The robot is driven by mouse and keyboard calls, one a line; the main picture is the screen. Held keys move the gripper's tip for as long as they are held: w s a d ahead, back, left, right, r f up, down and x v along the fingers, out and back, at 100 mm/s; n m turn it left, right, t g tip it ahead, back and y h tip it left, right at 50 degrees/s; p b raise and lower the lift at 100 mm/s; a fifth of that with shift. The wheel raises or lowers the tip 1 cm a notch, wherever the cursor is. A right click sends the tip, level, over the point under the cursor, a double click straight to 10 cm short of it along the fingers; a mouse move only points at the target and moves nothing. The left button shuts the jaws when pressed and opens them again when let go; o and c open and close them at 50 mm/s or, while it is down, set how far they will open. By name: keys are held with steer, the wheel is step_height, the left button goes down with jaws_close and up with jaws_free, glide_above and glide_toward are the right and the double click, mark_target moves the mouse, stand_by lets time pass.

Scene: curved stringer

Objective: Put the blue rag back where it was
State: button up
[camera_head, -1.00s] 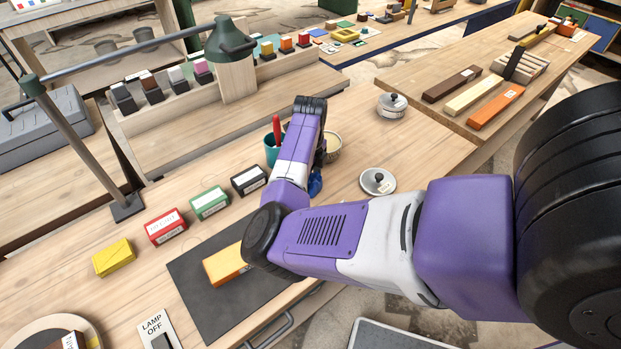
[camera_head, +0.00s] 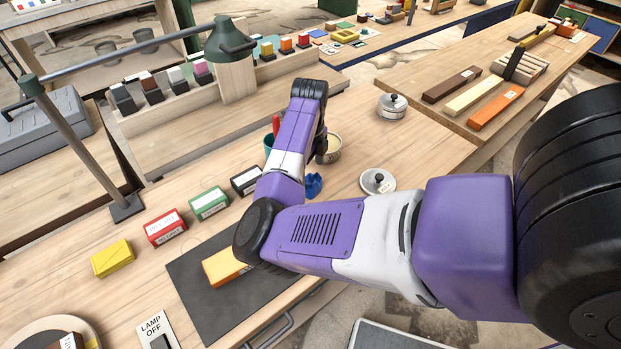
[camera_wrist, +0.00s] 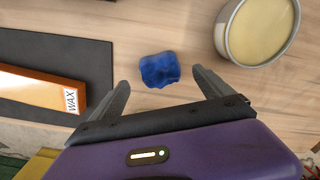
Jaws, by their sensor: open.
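The blue rag (camera_head: 314,185) lies crumpled on the wooden bench, just right of my arm in the head view. In the wrist view the blue rag (camera_wrist: 159,69) lies on bare wood, ahead of and between my fingertips. My gripper (camera_wrist: 160,78) is open and empty, its two dark fingers spread on either side of the rag's near edge. I cannot tell its height above the bench. The head view hides my fingers behind the arm.
A round tin (camera_wrist: 258,30) of pale wax stands right of the rag. An orange WAX block (camera_wrist: 45,88) lies on a dark mat (camera_wrist: 90,55) to the left. A teal cup (camera_head: 268,146) and a round lid (camera_head: 377,181) are nearby. Black, green, red and yellow boxes line the left.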

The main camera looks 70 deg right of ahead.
step_height(320, 180, up, 7)
steer(key=s+d+f+n+g+h, duration=0.1)
steer(key=s+d+f+n+h, duration=0.15)
steer(key=s+d+h, duration=0.2)
steer(key=n+t+h, duration=0.6)
steer(key=n+t, duration=0.4)
steer(key=n, duration=1.5)
glide_toward(310, 178)
steer(key=w+d+r, duration=0.1)
steer(key=w+r, duration=0.2)
steer(key=r, duration=0.2)
steer(key=s+a+n+t+y, duration=0.1)
steer(key=a+n+t+y, duration=0.2)
steer(key=a, duration=0.5)
steer(key=s+a+r+n+t+y, duration=0.1)
steer(key=s+a, duration=0.3)
steer(key=a, duration=0.4)
steer(key=s+a+r+n+t+y, duration=0.1)
steer(key=s+a+r+n+y, duration=0.3)
steer(key=a, duration=0.4)
steer(key=s+a+r+n+t+y, duration=0.1)
steer(key=s+a+r+n+y, duration=0.1)
steer(key=s+a, duration=0.3)
steer(key=a+r, duration=0.1)
steer(key=a, duration=0.2)
steer(key=shift+a, duration=0.4)
